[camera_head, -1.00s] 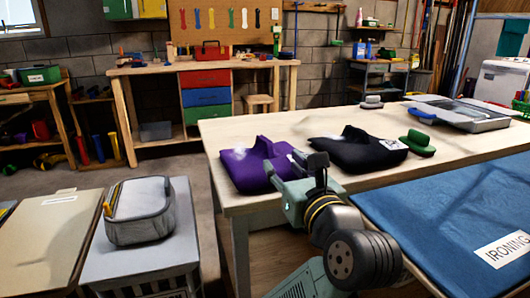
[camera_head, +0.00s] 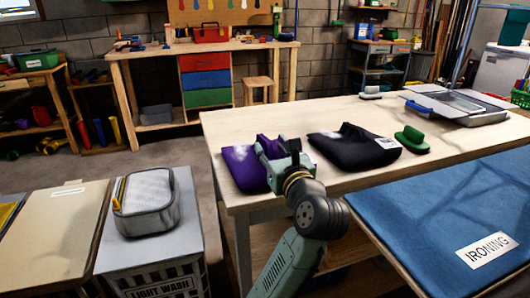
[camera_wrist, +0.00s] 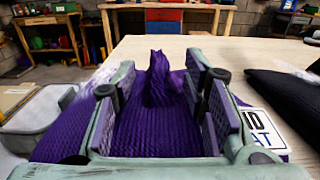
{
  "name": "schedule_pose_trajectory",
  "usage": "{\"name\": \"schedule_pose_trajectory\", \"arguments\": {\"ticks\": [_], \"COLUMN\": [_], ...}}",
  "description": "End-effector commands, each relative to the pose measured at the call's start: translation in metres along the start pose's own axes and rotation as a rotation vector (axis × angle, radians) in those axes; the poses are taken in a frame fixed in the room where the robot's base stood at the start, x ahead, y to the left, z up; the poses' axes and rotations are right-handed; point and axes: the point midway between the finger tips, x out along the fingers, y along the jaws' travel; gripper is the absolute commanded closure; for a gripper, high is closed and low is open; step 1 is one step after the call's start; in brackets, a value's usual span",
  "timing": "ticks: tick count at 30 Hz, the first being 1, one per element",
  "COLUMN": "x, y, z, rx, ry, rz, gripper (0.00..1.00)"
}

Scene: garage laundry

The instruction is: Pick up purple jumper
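The purple jumper (camera_head: 241,166) lies in a low heap on the near left part of the wooden table (camera_head: 230,125). In the wrist view the jumper (camera_wrist: 152,125) fills the space between my fingers, with a raised fold standing up just ahead of them. My gripper (camera_head: 277,150) is over the jumper's right side, and it also shows in the wrist view (camera_wrist: 158,85). Its two fingers are wide apart on either side of the knit cloth. A white printed tag (camera_wrist: 262,132) lies at the jumper's right. In the head view my gripper hides part of the jumper.
A black garment (camera_head: 355,148) lies close to the right, with a green brush-like item (camera_head: 412,138) beyond it. A blue ironing mat (camera_head: 450,205) is at front right. A grey bag (camera_head: 147,202) sits on a bin to the left.

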Motion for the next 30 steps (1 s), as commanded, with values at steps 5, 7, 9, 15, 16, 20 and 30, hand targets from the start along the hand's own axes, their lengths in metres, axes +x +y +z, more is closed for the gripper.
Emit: {"name": "schedule_pose_trajectory", "arguments": {"ticks": [5,7,9,15,16,20,30], "x": [0.0159,0.0168,0.0167,0.0165,0.0164,0.0164,0.0163], "y": [0.0010,0.0009,0.0009,0.0009,0.0010,0.0010,0.0010], "z": [0.0007,0.0005,0.0004,0.0005,0.0005,0.0005,0.0006], "rx": [-0.001,-0.001,-0.001,-0.001,-0.001,-0.001,-0.001], "ry": [-0.001,-0.001,-0.001,-0.001,-0.001,-0.001,-0.001], "rz": [0.002,0.001,0.001,0.001,0.001,0.001,0.001], "gripper": [0.60,0.60,0.60,0.68,0.70,0.79,1.00]}}
